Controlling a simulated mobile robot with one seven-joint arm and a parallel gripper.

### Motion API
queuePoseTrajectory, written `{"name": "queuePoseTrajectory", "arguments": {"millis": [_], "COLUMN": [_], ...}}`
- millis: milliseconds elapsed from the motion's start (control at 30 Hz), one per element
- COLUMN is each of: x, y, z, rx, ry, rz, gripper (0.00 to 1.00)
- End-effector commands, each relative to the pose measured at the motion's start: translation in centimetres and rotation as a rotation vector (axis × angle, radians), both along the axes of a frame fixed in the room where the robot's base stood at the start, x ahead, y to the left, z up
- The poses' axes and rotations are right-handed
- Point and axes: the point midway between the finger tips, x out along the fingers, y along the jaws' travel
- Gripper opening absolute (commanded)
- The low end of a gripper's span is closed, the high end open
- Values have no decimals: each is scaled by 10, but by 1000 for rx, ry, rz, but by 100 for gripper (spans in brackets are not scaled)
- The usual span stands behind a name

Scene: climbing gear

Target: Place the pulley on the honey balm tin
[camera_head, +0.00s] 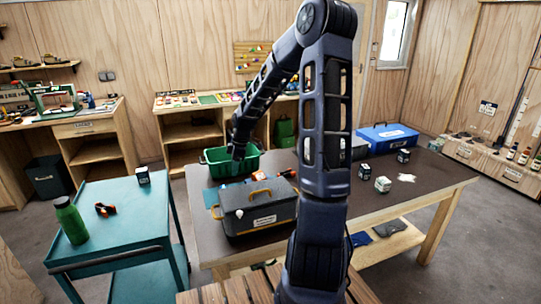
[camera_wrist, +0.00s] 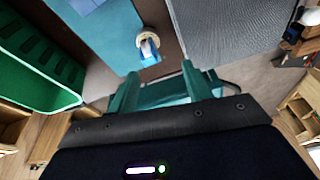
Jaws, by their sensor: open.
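My gripper (camera_head: 238,152) is over the work table near the green crate, at the end of my bent arm. In the wrist view its teal fingers (camera_wrist: 160,82) are apart with nothing seen held between them. A small pale ring-shaped thing with a blue part (camera_wrist: 150,43) lies ahead of the fingers at the edge of a blue mat; it may be the pulley, but I cannot be sure. Small dark tins (camera_head: 364,171) (camera_head: 403,156) and a paler one (camera_head: 383,184) stand on the table's right half. Their labels are too small to read, so I cannot tell the honey balm tin.
The green crate (camera_head: 215,168) and grey toolbox (camera_head: 240,222) flank the blue mat (camera_head: 211,197). A blue case (camera_head: 388,133) stands at the back right. A teal cart (camera_head: 112,242) at left carries a green bottle (camera_head: 70,220), an orange-black item (camera_head: 105,209) and a dark tin (camera_head: 143,175).

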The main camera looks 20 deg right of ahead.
Motion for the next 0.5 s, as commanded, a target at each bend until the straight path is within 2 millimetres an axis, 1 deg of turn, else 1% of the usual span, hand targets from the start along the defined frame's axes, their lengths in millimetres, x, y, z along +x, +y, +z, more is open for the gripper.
{"name": "queuePoseTrajectory", "arguments": {"millis": [33,200,367,500], "x": [-9,-36,-63,-89], "y": [-1,-10,-17,-23], "z": [10,39,69,94], "rx": [-31,-110,-166,-198], "ry": [-1,0,-15,-36], "rz": [-33,-176,-321,-453], "gripper": [50,50,50,50]}}
